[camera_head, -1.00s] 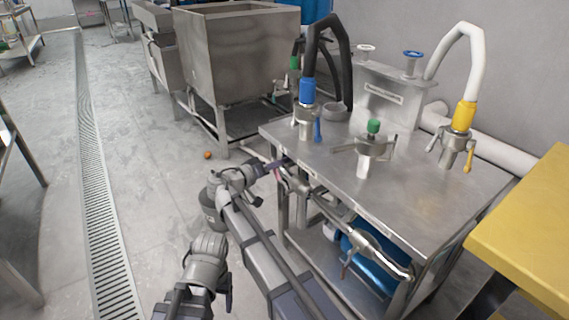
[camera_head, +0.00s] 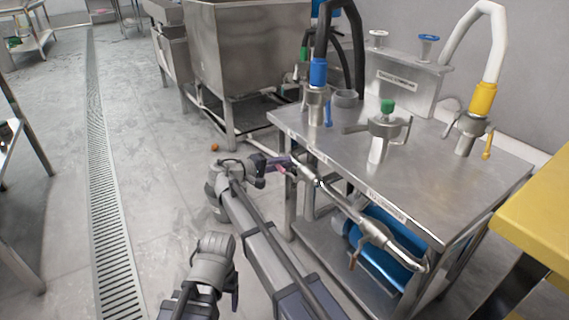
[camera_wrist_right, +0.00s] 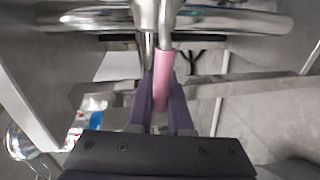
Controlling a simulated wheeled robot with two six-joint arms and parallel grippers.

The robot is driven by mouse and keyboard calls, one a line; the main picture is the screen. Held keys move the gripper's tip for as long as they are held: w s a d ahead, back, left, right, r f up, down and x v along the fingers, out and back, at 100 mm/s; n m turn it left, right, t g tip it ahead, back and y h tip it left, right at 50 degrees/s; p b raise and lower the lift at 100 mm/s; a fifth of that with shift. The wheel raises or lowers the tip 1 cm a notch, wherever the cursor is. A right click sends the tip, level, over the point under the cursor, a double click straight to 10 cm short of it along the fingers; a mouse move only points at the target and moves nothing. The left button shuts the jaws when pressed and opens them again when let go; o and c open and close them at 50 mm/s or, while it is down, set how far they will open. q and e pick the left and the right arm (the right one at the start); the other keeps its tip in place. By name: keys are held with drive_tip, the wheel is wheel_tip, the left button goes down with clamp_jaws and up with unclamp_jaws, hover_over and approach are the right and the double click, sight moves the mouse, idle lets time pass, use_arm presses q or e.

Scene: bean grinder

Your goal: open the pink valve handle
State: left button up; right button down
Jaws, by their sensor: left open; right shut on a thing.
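The pink valve handle (camera_wrist_right: 163,80) hangs from a metal valve on the pipe in the right wrist view. It points toward my gripper, and its lower part is between the purple fingers. In the head view a small bit of the handle (camera_head: 282,169) shows by the front left of the steel table. My right gripper (camera_wrist_right: 161,112) is shut on the handle; it also shows in the head view (camera_head: 277,164). My left gripper (camera_head: 235,292) is low in the head view, open and apart from the table; its fingers are mostly hidden.
The steel table (camera_head: 440,185) carries a blue-collared tap (camera_head: 318,72), a green-knobbed valve (camera_head: 387,107) and a yellow-collared tap (camera_head: 482,100). A silver pipe (camera_head: 345,208) runs along its front. A yellow surface (camera_head: 535,215) is at right. Open floor lies left.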

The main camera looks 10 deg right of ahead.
use_arm(q)
drive_tip(key=shift+f, duration=0.3)
use_arm(e)
drive_tip(key=shift+f+n, duration=0.3)
drive_tip(key=c, duration=0.8)
unclamp_jaws()
drive_tip(key=shift+c, duration=0.2)
